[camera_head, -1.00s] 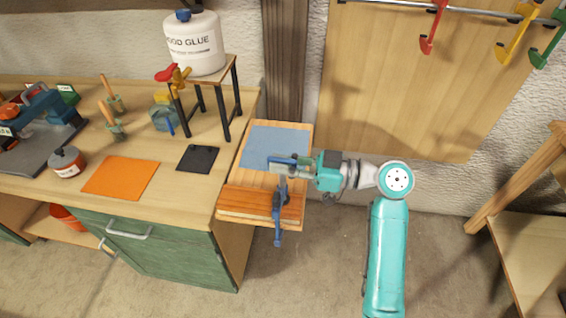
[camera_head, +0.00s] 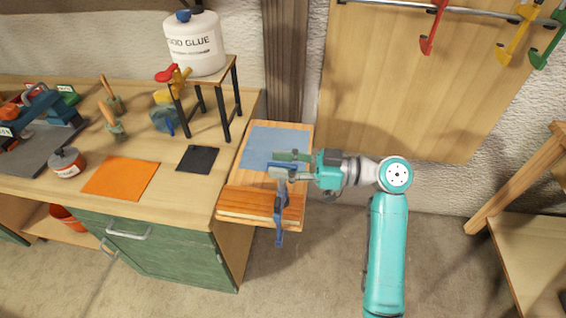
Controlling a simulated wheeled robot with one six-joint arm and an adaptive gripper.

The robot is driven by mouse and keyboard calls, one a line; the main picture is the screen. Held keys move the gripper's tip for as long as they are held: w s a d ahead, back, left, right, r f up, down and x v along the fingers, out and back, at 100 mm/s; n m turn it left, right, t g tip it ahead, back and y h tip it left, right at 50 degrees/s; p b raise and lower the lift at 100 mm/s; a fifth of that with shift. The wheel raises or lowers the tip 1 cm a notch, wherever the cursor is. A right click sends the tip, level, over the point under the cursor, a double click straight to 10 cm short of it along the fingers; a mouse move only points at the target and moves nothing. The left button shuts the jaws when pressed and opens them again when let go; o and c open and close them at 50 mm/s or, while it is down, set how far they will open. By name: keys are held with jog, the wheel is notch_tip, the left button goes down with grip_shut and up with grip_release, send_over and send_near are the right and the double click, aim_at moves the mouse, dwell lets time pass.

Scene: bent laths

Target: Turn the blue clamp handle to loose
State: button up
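The blue clamp (camera_head: 280,222) is at the front of the small wooden side board (camera_head: 232,196), over the stacked laths (camera_head: 247,203). Its long blue bar hangs below the board's front edge. My gripper (camera_head: 284,164) reaches in from the right, level with the clamp's top, with its fingers pointing left. The fingers cover the clamp's upper end, so the handle is mostly hidden. I cannot tell whether the fingers are closed on it.
A blue-grey mat (camera_head: 270,145) lies on the board behind my gripper. The workbench to the left holds a black pad (camera_head: 197,159), an orange sheet (camera_head: 120,178) and a small stand (camera_head: 232,95) with a glue jug (camera_head: 195,45). The floor in front is clear.

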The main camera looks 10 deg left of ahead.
jog(key=d, duration=1.2)
jog(key=shift+s, duration=0.1)
